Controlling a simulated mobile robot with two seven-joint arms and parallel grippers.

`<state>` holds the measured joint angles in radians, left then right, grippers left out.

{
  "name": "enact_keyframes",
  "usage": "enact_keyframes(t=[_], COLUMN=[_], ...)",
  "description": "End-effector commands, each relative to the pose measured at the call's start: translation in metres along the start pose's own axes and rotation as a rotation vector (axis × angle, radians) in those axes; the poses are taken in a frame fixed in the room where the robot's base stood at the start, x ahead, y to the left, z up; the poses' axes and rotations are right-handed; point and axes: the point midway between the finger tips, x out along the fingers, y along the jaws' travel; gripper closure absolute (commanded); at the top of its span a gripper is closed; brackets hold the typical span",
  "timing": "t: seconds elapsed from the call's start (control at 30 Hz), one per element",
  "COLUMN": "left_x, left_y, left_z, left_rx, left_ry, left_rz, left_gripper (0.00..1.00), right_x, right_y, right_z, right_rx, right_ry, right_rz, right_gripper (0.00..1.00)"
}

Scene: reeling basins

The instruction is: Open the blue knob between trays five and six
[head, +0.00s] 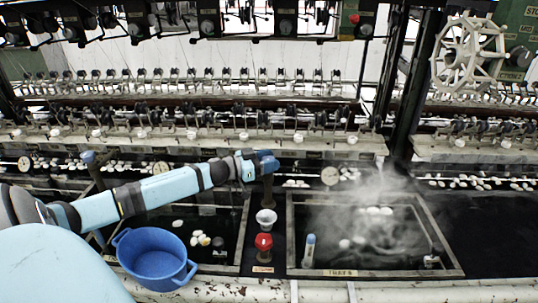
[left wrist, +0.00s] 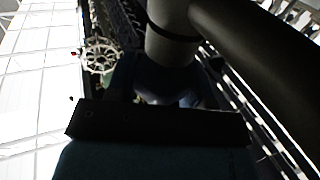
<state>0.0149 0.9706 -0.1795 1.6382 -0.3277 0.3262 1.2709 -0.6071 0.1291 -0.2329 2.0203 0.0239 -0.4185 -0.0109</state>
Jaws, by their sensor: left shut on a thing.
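My left arm reaches in from the left in the head view. My left gripper (head: 262,163) is shut at the top of a brown post, on the blue knob (head: 268,156). The gripper partly hides the knob, so its turn position cannot be told. The post stands between two dark water trays: one on the left (head: 244,225) and a steaming one on the right (head: 289,235). The label on the right tray's front is too small to read surely. In the left wrist view, the dark gripper body (left wrist: 160,120) fills the middle and the grip is in shadow. My right gripper is not in view.
A blue basin (head: 155,256) stands at the front left. A red knob (head: 264,241) and a white cup (head: 266,217) are in front of the post. Other blue-topped posts stand at the left (head: 88,156) and in the right tray (head: 311,239). Reeling machinery runs behind.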

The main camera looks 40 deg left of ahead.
Motion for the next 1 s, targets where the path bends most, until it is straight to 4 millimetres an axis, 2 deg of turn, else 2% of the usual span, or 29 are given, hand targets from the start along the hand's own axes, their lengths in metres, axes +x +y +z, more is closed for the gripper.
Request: enact_keyframes(t=[0.03,0.33,0.7,1.0], left_x=[0.0,0.0,0.0,0.0], left_y=[0.002,0.001,0.0,-0.001], left_z=[-0.006,-0.004,-0.001,-0.001], left_rx=[-0.007,-0.009,-0.005,-0.002], left_ry=[0.0,0.001,0.002,0.001], left_rz=[-0.034,-0.279,-0.492,-0.556], left_gripper=[0.76,0.76,0.76,0.76], right_x=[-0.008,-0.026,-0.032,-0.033], right_y=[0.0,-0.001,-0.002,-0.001], right_z=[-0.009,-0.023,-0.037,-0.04], right_rx=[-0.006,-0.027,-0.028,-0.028], right_ry=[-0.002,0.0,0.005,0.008], right_rz=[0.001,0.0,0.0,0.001], right_gripper=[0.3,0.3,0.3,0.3])
